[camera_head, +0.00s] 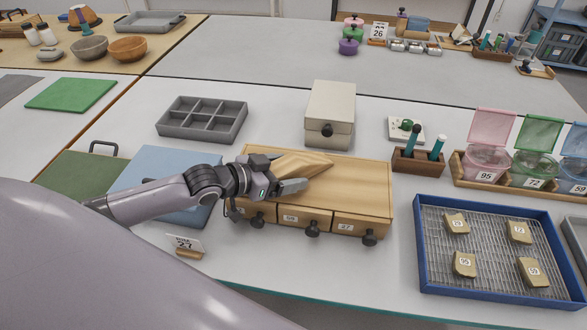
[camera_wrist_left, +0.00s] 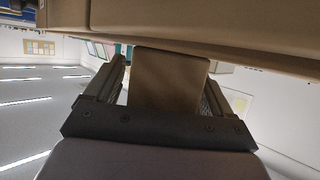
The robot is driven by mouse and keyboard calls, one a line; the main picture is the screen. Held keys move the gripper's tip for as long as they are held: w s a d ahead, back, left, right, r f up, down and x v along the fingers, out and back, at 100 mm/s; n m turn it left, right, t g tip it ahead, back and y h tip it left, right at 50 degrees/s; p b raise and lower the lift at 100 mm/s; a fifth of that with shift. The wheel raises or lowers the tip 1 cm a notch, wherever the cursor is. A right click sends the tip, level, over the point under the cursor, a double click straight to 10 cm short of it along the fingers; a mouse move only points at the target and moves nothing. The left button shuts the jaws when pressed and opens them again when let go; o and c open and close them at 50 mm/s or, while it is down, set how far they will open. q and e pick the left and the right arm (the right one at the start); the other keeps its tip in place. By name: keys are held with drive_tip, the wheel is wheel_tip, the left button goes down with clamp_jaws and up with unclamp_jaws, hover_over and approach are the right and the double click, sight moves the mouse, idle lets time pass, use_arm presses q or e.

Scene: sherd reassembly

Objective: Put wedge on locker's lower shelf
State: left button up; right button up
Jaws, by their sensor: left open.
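A tan wooden wedge (camera_head: 303,163) lies on top of the wooden drawer chest (camera_head: 360,180), which has black knobs and number labels. My left gripper (camera_head: 296,186) is at the near side of the wedge, low over the chest top, and hides part of it. In the left wrist view, the two fingers of the left gripper (camera_wrist_left: 168,88) stand apart, on either side of a brown block face (camera_wrist_left: 170,75) that looks like the wedge, with light showing beside it. No locker with shelves is clear to me. My right gripper is out of view.
A beige box (camera_head: 332,105) with a knob stands behind the chest. A grey compartment tray (camera_head: 203,118) is at its back left. A pen holder (camera_head: 417,162) and a blue tray (camera_head: 425,270) with several numbered sherds are at right.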

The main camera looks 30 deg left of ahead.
use_arm(q)
drive_tip(key=c, duration=1.3)
drive_tip(key=shift+o, duration=0.2)
drive_tip(key=shift+r, duration=0.2)
wheel_tip(320, 180, up, 20)
drive_tip(key=p, duration=0.1)
drive_tip(key=s+d+f+n+t+y, duration=0.1)
drive_tip(key=s+d+f+n+y, duration=0.2)
drive_tip(key=s+f+n+y, duration=0.2)
drive_tip(key=shift+s+d+f+n+t+y, duration=0.15)
drive_tip(key=shift+s+f+n+t+y, duration=0.4)
drive_tip(key=shift+s+f, duration=1.35)
drive_tip(key=shift+w+f, duration=0.2)
drive_tip(key=shift+w, duration=0.1)
drive_tip(key=shift+g, duration=0.25)
